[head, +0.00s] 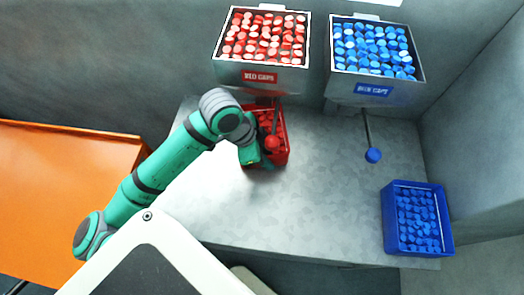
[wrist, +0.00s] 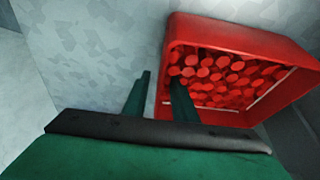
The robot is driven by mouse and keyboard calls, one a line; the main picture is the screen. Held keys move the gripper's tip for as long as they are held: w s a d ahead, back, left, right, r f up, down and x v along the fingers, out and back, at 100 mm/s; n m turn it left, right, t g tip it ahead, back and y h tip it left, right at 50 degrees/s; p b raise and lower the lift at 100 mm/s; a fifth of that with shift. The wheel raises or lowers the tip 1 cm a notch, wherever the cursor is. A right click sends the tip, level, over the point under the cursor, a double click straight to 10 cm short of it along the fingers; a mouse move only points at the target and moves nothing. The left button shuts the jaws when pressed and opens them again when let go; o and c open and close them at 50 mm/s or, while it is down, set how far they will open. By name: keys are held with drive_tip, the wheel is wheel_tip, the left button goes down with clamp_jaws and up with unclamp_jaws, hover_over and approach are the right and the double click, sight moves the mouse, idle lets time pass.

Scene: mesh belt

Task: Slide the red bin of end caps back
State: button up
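The red bin (head: 285,145) of red end caps stands on the grey bench below the red caps hopper, left of the bench's middle. In the wrist view the red bin (wrist: 245,38) fills the upper right, with many red caps inside. My gripper (head: 256,154) is at the bin's left wall. In the wrist view my gripper (wrist: 160,92) has one finger outside the wall and one inside, close together with the wall between them, so it looks shut on the wall. Part of the bin is hidden by my arm in the head view.
The red caps hopper (head: 220,62) hangs behind, with a red-knobbed lever (head: 272,143) over the bin. The blue caps hopper (head: 418,68) is to its right, with a blue knob (head: 373,155). A blue bin (head: 420,248) stands at front right. The middle bench (head: 320,190) is clear.

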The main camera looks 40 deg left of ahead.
drive_tip(key=shift+x, duration=1.15)
drive_tip(key=shift+c, duration=0.3)
clamp_jaws()
drive_tip(key=shift+a, duration=0.1)
